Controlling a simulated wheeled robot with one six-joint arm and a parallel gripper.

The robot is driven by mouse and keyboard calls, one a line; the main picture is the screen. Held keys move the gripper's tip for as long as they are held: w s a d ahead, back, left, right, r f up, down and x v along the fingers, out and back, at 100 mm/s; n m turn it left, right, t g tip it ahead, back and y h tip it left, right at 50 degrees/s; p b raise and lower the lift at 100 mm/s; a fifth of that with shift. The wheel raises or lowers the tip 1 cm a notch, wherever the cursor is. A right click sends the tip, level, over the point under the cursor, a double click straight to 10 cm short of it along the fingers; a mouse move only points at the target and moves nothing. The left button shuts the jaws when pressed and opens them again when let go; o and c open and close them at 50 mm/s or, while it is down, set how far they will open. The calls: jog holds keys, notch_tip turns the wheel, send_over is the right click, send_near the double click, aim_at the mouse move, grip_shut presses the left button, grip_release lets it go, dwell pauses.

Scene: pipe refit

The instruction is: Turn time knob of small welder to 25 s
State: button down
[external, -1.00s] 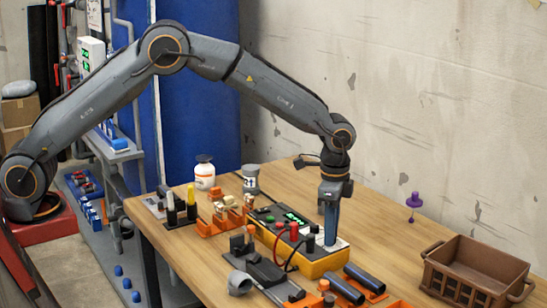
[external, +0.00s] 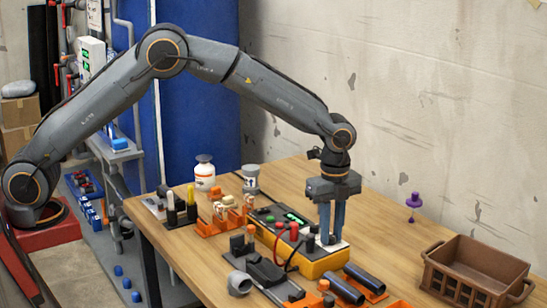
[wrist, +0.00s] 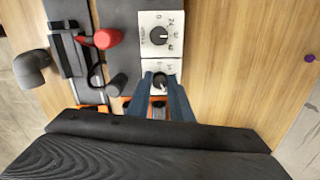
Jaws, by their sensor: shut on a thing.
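The small welder (external: 322,263) is a yellow and dark box with a green display and red and black plugs on the table. In the wrist view its white panel carries two black knobs. The upper knob (wrist: 158,35) is free, with numbers around it. My gripper (wrist: 159,84) points straight down over the lower knob (wrist: 160,79), fingers shut on its two sides. The fingers hide part of the lower dial, and its label and exact setting are too small to read. In the external view my gripper (external: 331,240) stands at the welder's right end.
A brown crate (external: 475,268) stands at the right. Dark pipes (external: 365,277) lie in front of the welder. A grey elbow (external: 239,284) and clamp tooling are at the front left.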

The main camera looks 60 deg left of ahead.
aim_at(331, 235)
jog(key=shift+m, duration=0.5)
jog(key=c, duration=1.6)
grip_release()
jog(key=shift+r, duration=0.1)
notch_tip(331, 235, up, 8)
jog(key=shift+f+b, duration=0.15)
jog(key=shift+b, duration=0.6)
jog(key=shift+a, duration=0.1)
